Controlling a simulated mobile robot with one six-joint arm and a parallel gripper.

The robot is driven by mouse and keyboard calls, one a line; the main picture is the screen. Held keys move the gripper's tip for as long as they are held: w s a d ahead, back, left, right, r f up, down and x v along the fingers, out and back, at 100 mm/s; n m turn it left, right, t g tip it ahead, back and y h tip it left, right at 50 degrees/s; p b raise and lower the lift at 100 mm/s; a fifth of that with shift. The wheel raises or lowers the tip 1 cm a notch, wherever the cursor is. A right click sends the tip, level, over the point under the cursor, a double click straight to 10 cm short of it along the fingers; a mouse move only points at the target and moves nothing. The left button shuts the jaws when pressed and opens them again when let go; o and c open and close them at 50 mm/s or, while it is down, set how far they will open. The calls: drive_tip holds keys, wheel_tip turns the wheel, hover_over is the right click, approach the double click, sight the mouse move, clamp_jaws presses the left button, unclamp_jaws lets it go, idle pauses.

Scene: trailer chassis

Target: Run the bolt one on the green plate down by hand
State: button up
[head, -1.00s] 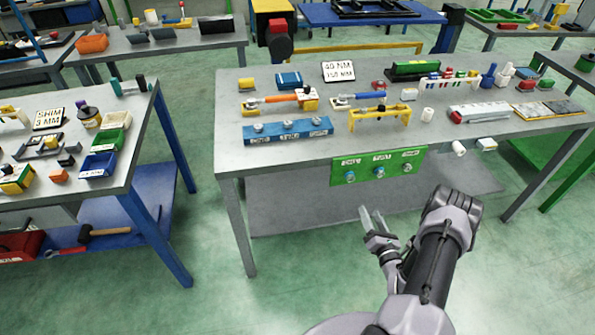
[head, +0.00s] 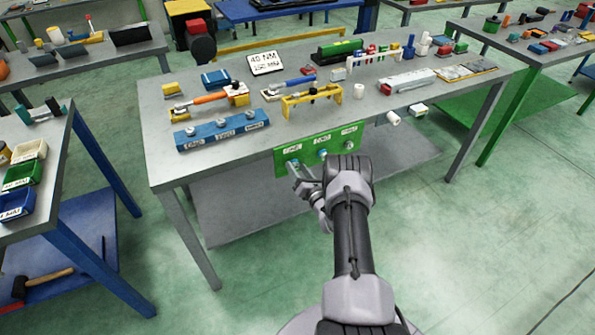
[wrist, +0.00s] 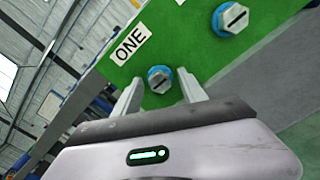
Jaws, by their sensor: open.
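The green plate (head: 309,150) hangs upright from the front edge of the middle bench, with labels ONE, TWO and THREE over its bolts. In the wrist view, the bolt one (wrist: 159,79) has a slotted grey head with a blue ring behind it, below the ONE label (wrist: 131,44). My gripper (wrist: 160,88) is open, with one finger on each side of this bolt's head; I cannot tell whether they touch it. In the head view, my gripper (head: 297,173) is at the plate's left end. The bolt two (wrist: 232,18) sits up and right in the wrist view.
A blue block (head: 222,131) with labelled bolts lies on the bench top. Behind it are torque wrenches (head: 208,97), a yellow stand (head: 311,98) and a torque sign (head: 265,62). The floor in front is clear.

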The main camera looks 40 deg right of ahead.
clamp_jaws()
drive_tip(key=shift+f+m, duration=0.1)
drive_tip(key=shift+m, duration=0.3)
